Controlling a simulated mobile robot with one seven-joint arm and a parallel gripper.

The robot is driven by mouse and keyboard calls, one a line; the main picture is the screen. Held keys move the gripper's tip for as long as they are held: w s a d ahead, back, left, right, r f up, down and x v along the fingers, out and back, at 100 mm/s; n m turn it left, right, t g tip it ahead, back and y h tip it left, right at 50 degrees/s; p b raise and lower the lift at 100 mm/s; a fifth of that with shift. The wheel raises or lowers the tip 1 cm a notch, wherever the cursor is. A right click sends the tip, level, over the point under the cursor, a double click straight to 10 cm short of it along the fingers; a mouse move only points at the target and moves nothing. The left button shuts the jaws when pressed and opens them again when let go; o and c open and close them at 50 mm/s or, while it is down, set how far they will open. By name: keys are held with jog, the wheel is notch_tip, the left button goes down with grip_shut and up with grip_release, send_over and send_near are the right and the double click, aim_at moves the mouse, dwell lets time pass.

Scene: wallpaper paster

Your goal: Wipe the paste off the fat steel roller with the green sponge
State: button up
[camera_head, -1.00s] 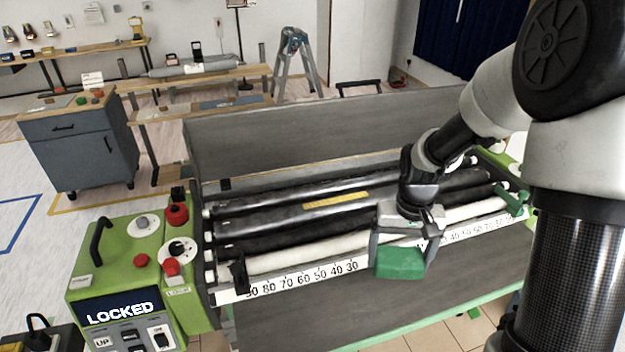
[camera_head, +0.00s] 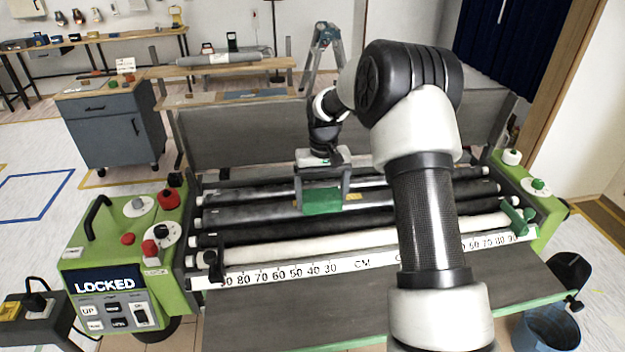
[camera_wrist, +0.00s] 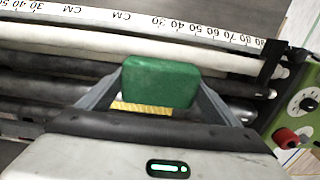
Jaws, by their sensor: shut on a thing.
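The green sponge (camera_head: 322,201) is gripped between the two fingers of my gripper (camera_head: 322,195). The sponge also shows in the wrist view (camera_wrist: 160,82), with a finger on each side of it. The fat steel roller (camera_head: 250,214) lies across the machine, behind the dark and white rollers. A yellow paste strip (camera_head: 353,199) shows on it, just right of the sponge. In the wrist view the paste (camera_wrist: 140,107) shows beyond the sponge, which covers part of it. The sponge is over the roller at the paste; I cannot tell whether they touch.
A white roller (camera_head: 290,254) and a ruler bar (camera_head: 345,266) run along the front. The green control box (camera_head: 120,262) at left displays LOCKED. A grey back panel (camera_head: 240,135) rises behind the rollers. A blue bucket (camera_head: 548,330) stands at lower right.

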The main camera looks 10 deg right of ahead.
jog(key=w+f, duration=0.3)
jog(key=w, duration=0.8)
jog(key=shift+d+r, duration=0.1)
notch_tip(320, 180, down, 7)
jog(key=b, duration=0.3)
jog(key=shift+r+b, duration=0.2)
jog(key=shift+b, duration=0.1)
